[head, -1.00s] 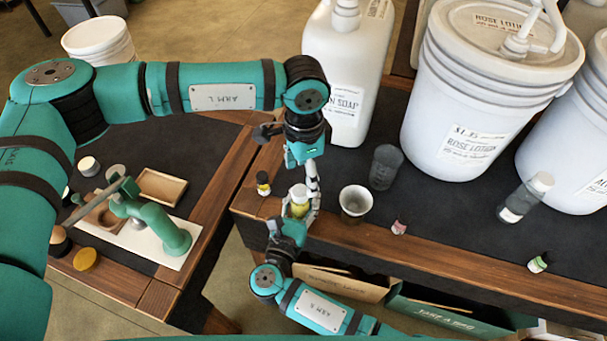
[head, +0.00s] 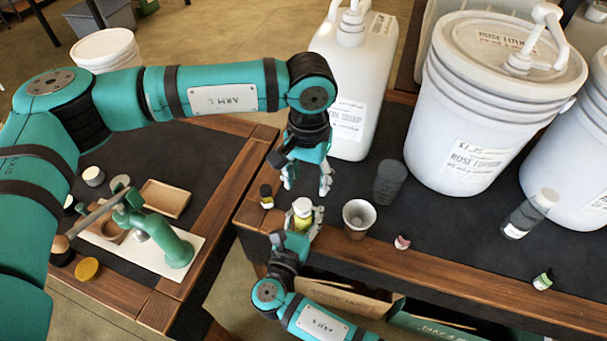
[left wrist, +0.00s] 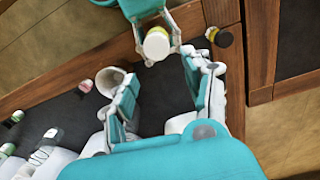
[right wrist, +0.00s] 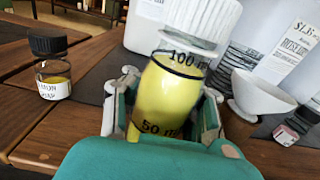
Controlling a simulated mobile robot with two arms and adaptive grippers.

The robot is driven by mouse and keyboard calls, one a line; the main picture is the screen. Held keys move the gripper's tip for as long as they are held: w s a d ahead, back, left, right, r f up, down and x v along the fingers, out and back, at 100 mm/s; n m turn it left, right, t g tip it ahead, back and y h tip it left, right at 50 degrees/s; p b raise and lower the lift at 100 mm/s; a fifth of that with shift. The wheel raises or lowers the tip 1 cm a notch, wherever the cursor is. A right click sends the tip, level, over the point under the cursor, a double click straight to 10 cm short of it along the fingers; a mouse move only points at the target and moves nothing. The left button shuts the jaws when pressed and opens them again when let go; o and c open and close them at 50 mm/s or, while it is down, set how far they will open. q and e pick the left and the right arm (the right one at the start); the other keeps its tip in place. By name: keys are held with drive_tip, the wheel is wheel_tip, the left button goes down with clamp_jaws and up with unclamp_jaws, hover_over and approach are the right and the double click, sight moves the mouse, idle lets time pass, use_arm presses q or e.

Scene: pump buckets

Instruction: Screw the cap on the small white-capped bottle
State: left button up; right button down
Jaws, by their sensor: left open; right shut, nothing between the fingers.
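The small bottle (head: 302,222) of yellow liquid stands near the front left corner of the right-hand table, with its white cap (head: 302,206) on top. The right wrist view shows the bottle (right wrist: 168,100) large, with the ribbed white cap (right wrist: 203,18) over its neck. How tight the cap sits cannot be told. My right gripper (head: 298,230) is low at the bottle, one finger showing on each side; contact is not clear. My left gripper (head: 306,184) is open and empty above and behind the cap, pointing down. In the left wrist view, its fingers stand apart from the cap (left wrist: 157,44).
A black-capped bottle (head: 266,197) stands just left. A cup (head: 358,217) and a dark translucent cup (head: 389,182) stand to the right. A white jug (head: 350,90) and a lotion bucket (head: 480,140) are behind. A small pink-labelled item (head: 402,242) lies near the front edge.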

use_arm(q)
drive_tip(key=n, duration=1.1)
drive_tip(key=shift+s+r, duration=0.35)
drive_tip(key=n, duration=0.5)
drive_tip(key=shift+s+r, duration=0.1)
drive_tip(key=shift+r, duration=0.05)
drive_tip(key=n, duration=0.4)
drive_tip(key=shift+s+a+r+n, duration=0.1)
drive_tip(key=shift+r+n, duration=0.1)
drive_tip(key=shift+n, duration=0.1)
drive_tip(key=n, duration=0.6)
drive_tip(key=shift+s+r+n, duration=0.15)
drive_tip(key=shift+r+n, duration=0.05)
drive_tip(key=shift+n, duration=0.2)
drive_tip(key=n, duration=0.4)
drive_tip(key=shift+a+r, duration=0.15)
drive_tip(key=n, duration=0.4)
drive_tip(key=shift+s+r+n, duration=0.15)
drive_tip(key=shift+n, duration=0.15)
drive_tip(key=n, duration=0.5)
drive_tip(key=shift+a+r+n, duration=0.15)
drive_tip(key=shift+r+n, duration=0.05)
drive_tip(key=shift+n, duration=0.1)
